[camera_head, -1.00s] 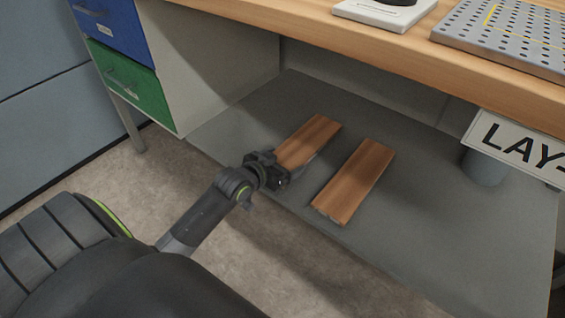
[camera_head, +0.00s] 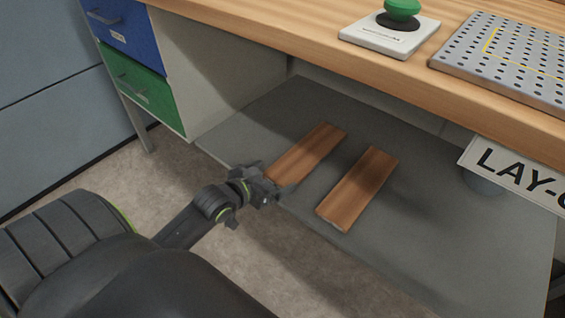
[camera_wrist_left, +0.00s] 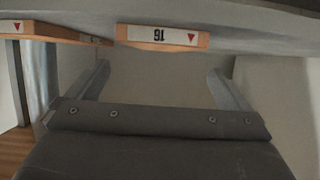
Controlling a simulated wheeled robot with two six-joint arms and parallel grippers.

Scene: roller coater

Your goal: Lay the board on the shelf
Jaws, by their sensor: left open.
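Two wooden boards lie side by side on the grey shelf (camera_head: 430,230) under the bench: a left board (camera_head: 312,150) and a right board (camera_head: 358,188). My left gripper (camera_head: 270,188) is at the shelf's front edge, just short of the left board's near end. In the left wrist view its two fingers (camera_wrist_left: 158,72) are spread with nothing between them. A board end (camera_wrist_left: 162,37) with a white label and red mark shows just past the fingertips, and a second board (camera_wrist_left: 55,32) is at upper left. My right gripper is out of view.
The wooden bench top (camera_head: 300,45) overhangs the shelf. Drawers, blue (camera_head: 118,22) and green (camera_head: 135,82), stand at the left. A sign (camera_head: 520,172) hangs at the right edge. Bare shelf lies right of the boards.

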